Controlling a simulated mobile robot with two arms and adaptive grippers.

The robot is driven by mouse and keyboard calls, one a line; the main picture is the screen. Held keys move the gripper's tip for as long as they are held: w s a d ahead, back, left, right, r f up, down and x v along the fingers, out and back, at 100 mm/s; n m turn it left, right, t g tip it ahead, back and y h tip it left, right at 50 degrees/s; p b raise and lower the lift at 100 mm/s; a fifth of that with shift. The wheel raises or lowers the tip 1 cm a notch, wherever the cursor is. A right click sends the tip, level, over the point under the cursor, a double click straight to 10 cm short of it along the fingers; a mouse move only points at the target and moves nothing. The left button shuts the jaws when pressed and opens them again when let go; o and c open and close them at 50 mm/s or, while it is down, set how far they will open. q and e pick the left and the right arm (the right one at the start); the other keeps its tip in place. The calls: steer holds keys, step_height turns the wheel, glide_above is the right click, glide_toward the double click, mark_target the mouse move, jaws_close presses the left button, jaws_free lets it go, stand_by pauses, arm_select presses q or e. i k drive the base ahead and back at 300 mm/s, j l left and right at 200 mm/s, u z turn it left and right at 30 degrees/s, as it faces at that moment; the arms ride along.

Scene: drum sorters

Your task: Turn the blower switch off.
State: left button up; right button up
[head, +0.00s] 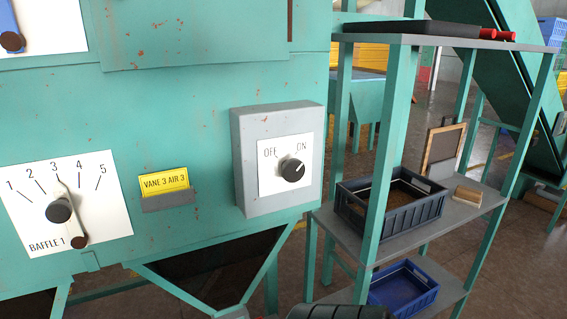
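The blower switch is a black rotary knob (292,170) on a white plate marked OFF on the left and ON on the right. The plate sits on a grey box (279,205) fixed to the front of the green machine. The knob's white mark points up and right, toward ON. No gripper can be made out in the head view, and nothing touches the knob. A dark ribbed shape (340,312) shows at the bottom edge; I cannot tell what it is.
Left of the switch are a yellow VANE 3 AIR 3 card (164,183) and a BAFFLE 1 dial plate (100,215). A green-framed shelf (340,232) stands close on the right, holding a dark crate (400,225) and a blue crate (404,290). The space before the switch looks clear.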

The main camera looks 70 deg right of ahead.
mark_target(292, 170)
steer(key=z, duration=2.3)
